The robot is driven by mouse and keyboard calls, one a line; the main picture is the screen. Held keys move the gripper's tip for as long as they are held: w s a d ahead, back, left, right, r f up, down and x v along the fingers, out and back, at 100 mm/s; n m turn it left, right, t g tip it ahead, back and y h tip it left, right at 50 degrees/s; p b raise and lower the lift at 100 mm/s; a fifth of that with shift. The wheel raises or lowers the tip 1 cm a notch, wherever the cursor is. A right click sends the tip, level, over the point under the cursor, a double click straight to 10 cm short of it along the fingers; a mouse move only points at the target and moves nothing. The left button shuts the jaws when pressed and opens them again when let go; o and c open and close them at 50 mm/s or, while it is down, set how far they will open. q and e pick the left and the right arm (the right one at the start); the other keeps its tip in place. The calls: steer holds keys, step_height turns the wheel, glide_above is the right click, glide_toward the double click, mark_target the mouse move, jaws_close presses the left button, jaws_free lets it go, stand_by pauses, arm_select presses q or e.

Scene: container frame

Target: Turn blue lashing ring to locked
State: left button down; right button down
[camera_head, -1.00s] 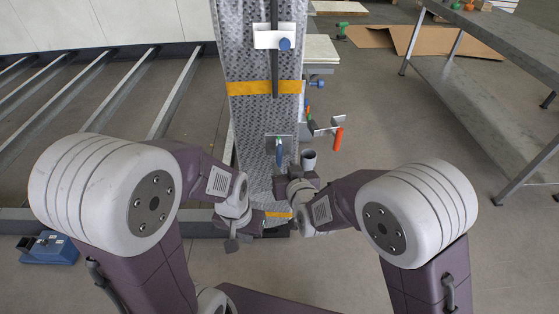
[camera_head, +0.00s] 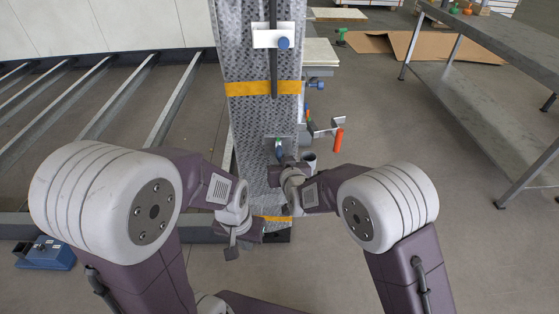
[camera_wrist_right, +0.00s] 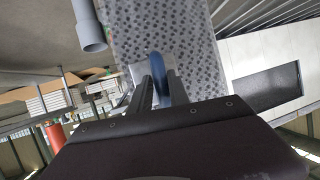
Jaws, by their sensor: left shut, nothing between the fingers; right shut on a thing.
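The blue lashing ring (camera_head: 279,146) hangs on a light plate on the grey speckled beam in the head view. In the right wrist view the blue ring (camera_wrist_right: 157,66) shows between the two dark fingers. My right gripper (camera_head: 284,163) is shut on the ring, and its fingers (camera_wrist_right: 159,88) hide part of it. My left gripper (camera_head: 232,251) is shut and empty, low and left of the beam's near end, apart from the ring. Its fingertips are small in this view.
A second plate with a blue knob (camera_head: 284,43) sits higher on the beam. A red-handled clamp (camera_head: 338,140) and a grey cup-like tube (camera_head: 309,160) stick out right of the ring. The tube also shows in the wrist view (camera_wrist_right: 91,32). A steel table (camera_head: 480,80) stands right.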

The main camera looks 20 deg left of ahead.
steer(key=shift+s+a+r+p, duration=0.15)
steer(key=shift+r+p, duration=0.15)
steer(key=shift+p, duration=0.35)
steer(key=shift+n+p, duration=0.3)
steer(key=shift+f+h, duration=0.25)
steer(key=shift+h, duration=0.05)
steer(key=c, duration=1.6)
jaws_free()
steer(key=shift+o, duration=1.2)
steer(key=shift+a, duration=0.15)
